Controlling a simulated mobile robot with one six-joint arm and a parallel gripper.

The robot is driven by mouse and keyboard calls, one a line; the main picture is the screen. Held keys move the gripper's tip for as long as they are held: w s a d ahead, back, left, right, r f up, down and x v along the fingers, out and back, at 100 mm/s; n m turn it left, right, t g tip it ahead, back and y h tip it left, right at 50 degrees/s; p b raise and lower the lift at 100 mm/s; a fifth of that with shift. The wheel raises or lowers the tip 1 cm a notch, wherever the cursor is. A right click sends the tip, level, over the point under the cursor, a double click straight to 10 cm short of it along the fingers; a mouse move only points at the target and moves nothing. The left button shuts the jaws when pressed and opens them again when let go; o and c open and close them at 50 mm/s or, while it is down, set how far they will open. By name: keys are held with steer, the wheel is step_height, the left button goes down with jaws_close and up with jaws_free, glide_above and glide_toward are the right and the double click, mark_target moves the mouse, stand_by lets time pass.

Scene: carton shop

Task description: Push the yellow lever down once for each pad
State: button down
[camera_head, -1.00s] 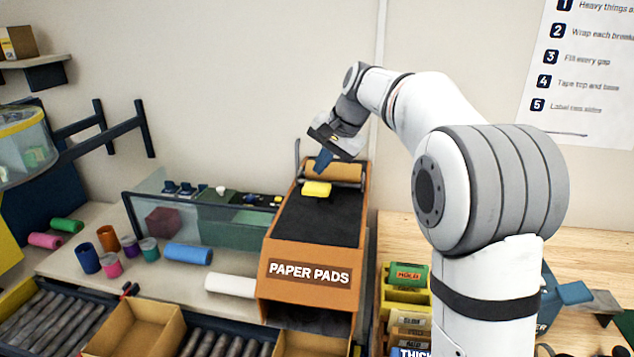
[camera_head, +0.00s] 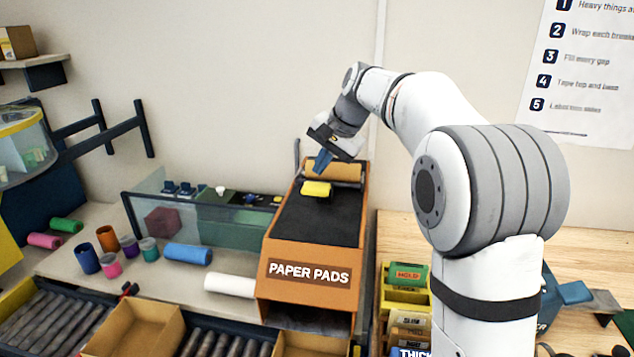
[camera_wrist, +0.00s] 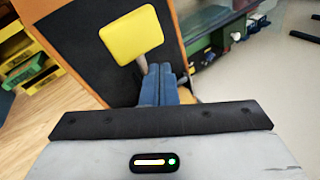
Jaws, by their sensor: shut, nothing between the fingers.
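The orange pad dispenser (camera_head: 309,272), labelled PAPER PADS, stands on the bench with a black sloping top. The yellow lever (camera_head: 316,188) sticks up from the upper part of that top. In the wrist view the yellow lever head (camera_wrist: 131,35) is a square plate on a thin stem. My gripper (camera_head: 322,162) has its blue fingers shut and empty, just behind and above the lever. In the wrist view my fingertips (camera_wrist: 158,72) are beside the stem, close below the plate; I cannot tell whether they touch. No paper pad shows in the dispenser's dark mouth.
A brown roll (camera_head: 335,172) lies at the dispenser's back. An open carton (camera_head: 136,328) sits on the roller conveyor, and another (camera_head: 312,345) stands below the dispenser mouth. Coloured rolls and cups lie to the left. Yellow bins (camera_head: 400,300) stand close on the right.

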mark_target(321, 186)
steer(key=shift+s+f, duration=0.25)
steer(key=shift+f, duration=0.05)
steer(key=shift+s+a+f+b, duration=0.1)
steer(key=shift+s+f+b, duration=0.25)
steer(key=shift+f+b, duration=0.45)
steer(key=shift+s+a+f+b, duration=0.1)
steer(key=shift+s+f+b, duration=0.3)
steer(key=shift+f+b, duration=0.35)
steer(key=shift+s+a+f+b, duration=0.1)
steer(key=shift+s+f+b, duration=0.25)
steer(key=shift+f+b, duration=0.45)
stand_by(2.2)
steer(key=shift+r, duration=0.2)
stand_by(0.4)
steer(key=r+p, duration=0.1)
steer(key=w+r+p, duration=0.1)
steer(key=p, duration=0.1)
steer(key=w+r+p, duration=0.1)
steer(key=r+p, duration=0.1)
steer(key=shift+d+r, duration=0.1)
steer(key=shift+d, duration=0.1)
steer(key=shift+w+r+p, duration=0.1)
steer(key=shift+r+p, duration=0.35)
steer(key=shift+p, duration=0.2)
steer(key=shift+w, duration=0.2)
